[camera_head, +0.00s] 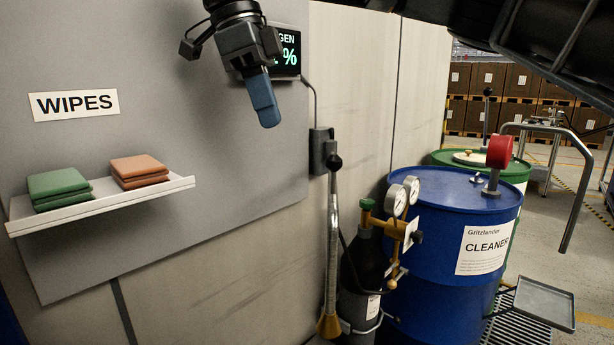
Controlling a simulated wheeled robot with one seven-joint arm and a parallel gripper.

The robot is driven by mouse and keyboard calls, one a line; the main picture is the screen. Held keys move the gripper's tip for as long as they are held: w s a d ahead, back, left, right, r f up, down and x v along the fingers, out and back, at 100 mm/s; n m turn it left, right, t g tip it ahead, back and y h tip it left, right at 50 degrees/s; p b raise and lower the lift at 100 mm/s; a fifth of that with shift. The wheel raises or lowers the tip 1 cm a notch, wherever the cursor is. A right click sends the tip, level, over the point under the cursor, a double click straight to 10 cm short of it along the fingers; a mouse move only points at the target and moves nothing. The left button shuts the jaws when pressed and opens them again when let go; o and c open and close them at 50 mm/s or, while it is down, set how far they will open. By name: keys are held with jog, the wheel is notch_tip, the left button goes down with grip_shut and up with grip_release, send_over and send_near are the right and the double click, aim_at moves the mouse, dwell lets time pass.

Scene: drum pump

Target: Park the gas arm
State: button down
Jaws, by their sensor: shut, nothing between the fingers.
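What looks like the gas arm (334,235) is a slim metal tube with a black ball knob (333,162) at its top and a brass cone (328,326) at its lower end. It hangs nearly upright beside a dark wall bracket (319,150); whether it is seated there I cannot tell. My gripper (266,115) is above and left of the knob, in front of the grey wall panel, pointing down. Its blue fingers are together and empty, apart from the gas arm. A display (289,52) with green characters is partly hidden behind my gripper.
A dark gas cylinder (361,260) with gauges stands right of the gas arm. A blue CLEANER drum (440,235) and a green drum (520,172) stand beyond. A wall shelf (150,197) with green and brown wipes juts out at left. A grey tray (545,302) is low right.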

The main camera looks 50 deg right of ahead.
aim_at(331, 205)
jog(key=s+d+f, duration=0.4)
jog(key=s+f, duration=0.1)
jog(key=f, duration=0.5)
jog(key=shift+s+f+p, duration=0.2)
jog(key=shift+s+p, duration=0.05)
jog(key=shift+p, duration=0.05)
jog(key=shift+d, duration=0.15)
